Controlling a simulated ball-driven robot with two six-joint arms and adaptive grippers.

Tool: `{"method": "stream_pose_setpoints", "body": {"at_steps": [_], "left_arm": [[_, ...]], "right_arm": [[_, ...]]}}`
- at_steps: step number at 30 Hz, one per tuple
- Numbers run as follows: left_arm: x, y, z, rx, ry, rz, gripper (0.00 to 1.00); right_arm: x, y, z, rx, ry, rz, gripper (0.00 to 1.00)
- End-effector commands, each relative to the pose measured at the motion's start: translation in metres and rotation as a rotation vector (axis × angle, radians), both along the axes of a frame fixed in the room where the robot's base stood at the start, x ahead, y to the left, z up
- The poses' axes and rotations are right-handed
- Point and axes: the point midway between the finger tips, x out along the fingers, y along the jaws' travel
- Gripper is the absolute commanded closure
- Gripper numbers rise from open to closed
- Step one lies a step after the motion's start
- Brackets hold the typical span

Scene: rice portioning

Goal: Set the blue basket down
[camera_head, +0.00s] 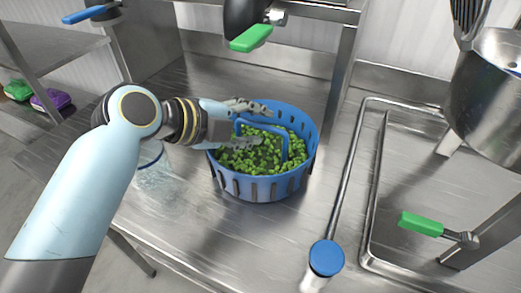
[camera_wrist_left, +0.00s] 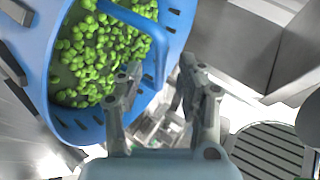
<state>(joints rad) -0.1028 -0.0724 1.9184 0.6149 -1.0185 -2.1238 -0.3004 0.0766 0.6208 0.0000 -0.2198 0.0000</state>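The blue basket (camera_head: 262,188) has slotted walls and holds green pieces like peas or chopped vegetables. It appears upright on the steel counter, and a blue handle (camera_head: 283,148) arches over its contents. My left gripper (camera_head: 264,124) reaches over the basket's left side, with its fingers spread apart near the handle. In the left wrist view the basket (camera_wrist_left: 38,45) fills the upper left. The handle (camera_wrist_left: 158,50) comes down toward the gap between the parted fingertips (camera_wrist_left: 160,75), and I see no finger closed on it. My right gripper is not in view.
A clear glass container (camera_head: 155,185) stands left of the basket, under my left arm. A pipe with a blue cap (camera_head: 326,257) runs along the right side, beside a sink basin (camera_head: 385,225).

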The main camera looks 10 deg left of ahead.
Motion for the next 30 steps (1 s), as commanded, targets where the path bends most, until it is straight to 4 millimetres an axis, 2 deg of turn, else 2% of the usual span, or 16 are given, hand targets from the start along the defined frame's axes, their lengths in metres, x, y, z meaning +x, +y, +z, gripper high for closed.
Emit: {"method": "stream_pose_setpoints", "body": {"at_steps": [4,12,21,30], "left_arm": [[0.013,-0.01,-0.009,-0.001,0.001,0.001,0.62],[0.016,-0.012,-0.012,0.001,0.001,0.001,0.62],[0.015,-0.012,-0.012,0.0,0.001,0.001,1.0],[0.015,-0.012,-0.013,0.001,0.002,0.001,1.0]], "right_arm": [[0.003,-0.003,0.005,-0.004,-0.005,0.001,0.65],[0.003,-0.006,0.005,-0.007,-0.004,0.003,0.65],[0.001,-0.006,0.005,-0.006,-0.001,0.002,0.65],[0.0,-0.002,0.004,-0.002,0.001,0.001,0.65]]}}
